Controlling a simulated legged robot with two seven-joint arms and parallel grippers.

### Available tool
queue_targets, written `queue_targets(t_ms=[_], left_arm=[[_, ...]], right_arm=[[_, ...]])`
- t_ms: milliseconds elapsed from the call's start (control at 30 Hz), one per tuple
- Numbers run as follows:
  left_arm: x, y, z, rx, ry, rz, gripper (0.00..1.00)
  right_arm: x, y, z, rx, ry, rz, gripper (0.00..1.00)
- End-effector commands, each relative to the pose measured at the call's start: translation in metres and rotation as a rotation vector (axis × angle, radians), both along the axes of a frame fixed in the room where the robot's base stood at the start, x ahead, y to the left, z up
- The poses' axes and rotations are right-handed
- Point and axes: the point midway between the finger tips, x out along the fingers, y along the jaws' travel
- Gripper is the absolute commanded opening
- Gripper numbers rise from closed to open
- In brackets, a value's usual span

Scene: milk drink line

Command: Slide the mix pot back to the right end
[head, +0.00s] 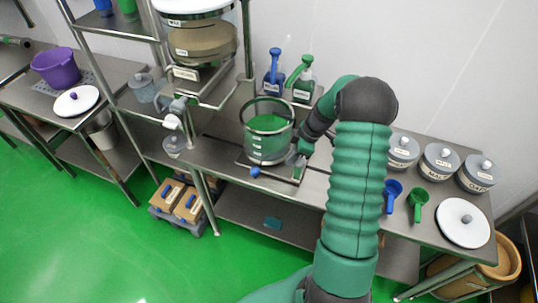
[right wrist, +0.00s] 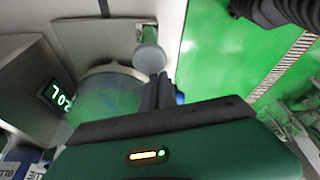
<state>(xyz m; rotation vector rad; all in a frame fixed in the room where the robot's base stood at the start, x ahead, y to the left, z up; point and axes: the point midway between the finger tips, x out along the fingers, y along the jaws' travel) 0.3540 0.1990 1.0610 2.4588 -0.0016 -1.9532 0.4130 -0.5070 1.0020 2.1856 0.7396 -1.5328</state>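The mix pot (head: 267,138) is a clear cylindrical vessel with a green look inside and a metal rim. It stands on a flat carriage on the steel bench, right of the hopper stand, with a blue knob (head: 254,171) at its front. My right gripper (head: 302,158) is low beside the pot's right side. In the right wrist view, its dark fingers (right wrist: 160,90) lie close together in front of the pot (right wrist: 105,95); I see nothing between them. Contact with the pot or carriage cannot be told. My left gripper is not in view.
Two labelled pump bottles (head: 274,72) stand behind the pot. Lidded jars (head: 440,160), blue and green scoops (head: 418,203) and a white lid (head: 463,222) occupy the bench's right end. A hopper (head: 200,40) stands at left. My right arm hides the bench right of the pot.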

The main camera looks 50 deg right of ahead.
Motion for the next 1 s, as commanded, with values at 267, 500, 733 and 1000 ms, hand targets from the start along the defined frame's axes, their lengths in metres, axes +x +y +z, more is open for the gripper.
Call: queue_targets(t_ms=[267, 500, 733, 1000], left_arm=[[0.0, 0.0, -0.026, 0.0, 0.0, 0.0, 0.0], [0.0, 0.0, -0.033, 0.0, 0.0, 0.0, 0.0], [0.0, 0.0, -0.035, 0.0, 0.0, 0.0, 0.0], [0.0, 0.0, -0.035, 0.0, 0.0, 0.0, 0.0]], right_arm=[[-0.095, -0.04, -0.004, 0.0, 0.003, -0.009, 0.0], [-0.165, -0.069, -0.001, -0.001, 0.003, -0.006, 0.0], [-0.21, -0.088, 0.0, 0.0, 0.002, -0.003, 0.0], [-0.233, -0.097, 0.001, 0.0, 0.002, 0.0, 0.0]])
